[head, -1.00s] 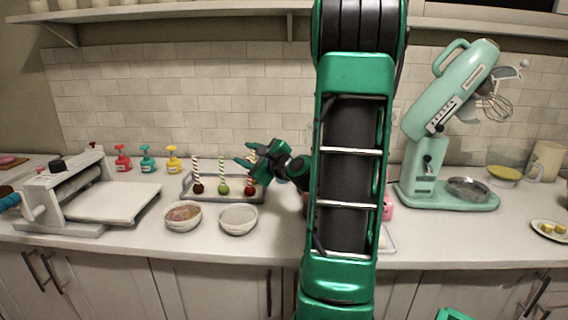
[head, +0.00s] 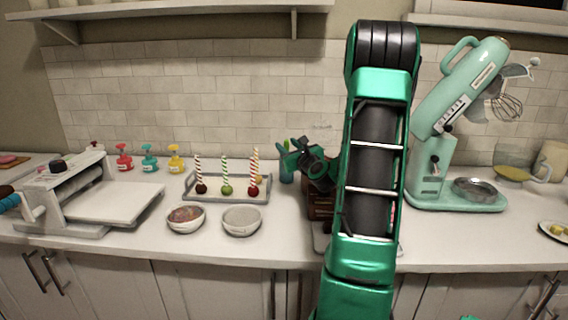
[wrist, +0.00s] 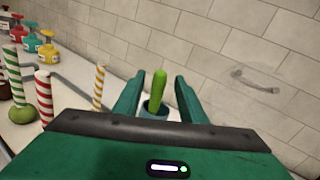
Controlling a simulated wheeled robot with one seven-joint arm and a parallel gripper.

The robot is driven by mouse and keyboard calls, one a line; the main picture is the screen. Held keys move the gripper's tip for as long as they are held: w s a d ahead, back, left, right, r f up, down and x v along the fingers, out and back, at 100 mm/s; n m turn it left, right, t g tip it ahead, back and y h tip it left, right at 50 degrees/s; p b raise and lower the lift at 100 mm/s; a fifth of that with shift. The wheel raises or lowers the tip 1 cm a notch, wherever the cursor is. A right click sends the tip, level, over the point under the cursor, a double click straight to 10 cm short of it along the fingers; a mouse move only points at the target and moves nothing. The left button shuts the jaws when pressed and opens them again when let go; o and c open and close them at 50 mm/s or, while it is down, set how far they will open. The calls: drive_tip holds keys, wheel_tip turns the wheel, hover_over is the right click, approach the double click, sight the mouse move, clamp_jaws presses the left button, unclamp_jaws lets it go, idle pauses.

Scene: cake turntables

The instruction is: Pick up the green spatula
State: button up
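The green spatula (wrist: 159,90) shows in the wrist view as a bright green rounded handle standing up out of a teal cup (wrist: 154,110). Its lower part is hidden inside the cup. In the head view the teal cup (head: 286,174) stands near the back wall, with a bit of the green spatula (head: 286,145) showing above it, partly behind my gripper (head: 289,152). My gripper (wrist: 158,80) is open, with one finger on each side of the handle in the wrist view. I cannot tell whether either finger touches it.
A tray (head: 190,199) of caramel-style apples on striped sticks stands left of the cup. Two bowls (head: 242,219) sit in front of it. A brown block (head: 319,206) is under my arm. A mint stand mixer (head: 430,185) stands at right. The tiled wall is close behind.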

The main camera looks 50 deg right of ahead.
drive_tip(key=x, duration=0.4)
drive_tip(key=shift+w+d+f, duration=0.1)
drive_tip(key=shift+w, duration=0.35)
drive_tip(key=shift+c, duration=0.7)
clamp_jaws()
